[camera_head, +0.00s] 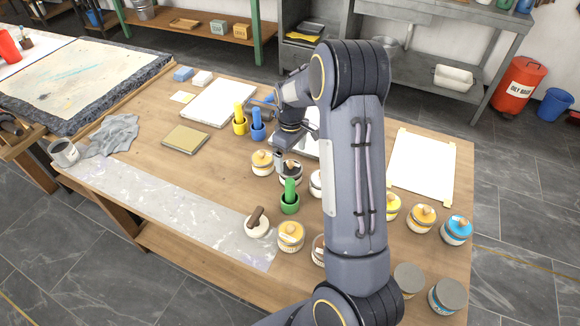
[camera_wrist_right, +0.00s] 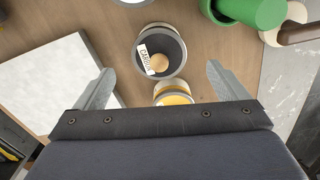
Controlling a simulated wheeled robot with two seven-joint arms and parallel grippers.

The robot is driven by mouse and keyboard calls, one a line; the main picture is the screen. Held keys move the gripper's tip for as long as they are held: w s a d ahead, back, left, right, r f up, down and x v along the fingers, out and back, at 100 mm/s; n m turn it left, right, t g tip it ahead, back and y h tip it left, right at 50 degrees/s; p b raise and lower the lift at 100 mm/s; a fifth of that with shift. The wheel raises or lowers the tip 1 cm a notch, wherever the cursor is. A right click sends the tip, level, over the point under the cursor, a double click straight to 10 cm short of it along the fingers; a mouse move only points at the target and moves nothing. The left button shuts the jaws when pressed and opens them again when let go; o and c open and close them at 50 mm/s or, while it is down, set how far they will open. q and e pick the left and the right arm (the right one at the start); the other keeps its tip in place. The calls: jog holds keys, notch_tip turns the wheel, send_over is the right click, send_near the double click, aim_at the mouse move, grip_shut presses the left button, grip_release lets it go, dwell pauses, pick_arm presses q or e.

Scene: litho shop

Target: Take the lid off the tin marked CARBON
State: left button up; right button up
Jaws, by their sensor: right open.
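The tin marked CARBON (camera_wrist_right: 143,55) shows in the right wrist view, with a dark lid and a round pale wooden knob (camera_wrist_right: 159,63). Its label reads roughly CARBON, tilted. In the head view the tin (camera_head: 291,171) stands on the table among the other tins, its upper part partly covered by my gripper. My right gripper (camera_wrist_right: 157,73) is open, pointing down over this tin, one finger on each side of the lid in the picture. The fingers look apart from the knob, with nothing held. My left gripper is not in view.
A yellow-lidded tin (camera_head: 262,162) stands left of the CARBON tin, and a green pot with a green handle (camera_head: 289,203) stands in front. More tins (camera_head: 421,218) stand to the right. My right arm hides part of the table. The left-middle tabletop (camera_head: 150,160) is fairly clear.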

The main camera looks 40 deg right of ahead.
aim_at(290, 163)
jog(key=f, duration=0.4)
jog(key=shift+w+f+p, duration=0.2)
jog(key=shift+f+p, duration=0.1)
jog(key=shift+p, duration=0.05)
jog(key=c, duration=1)
jog(key=shift+r, duration=0.1)
jog(key=shift+c, duration=0.2)
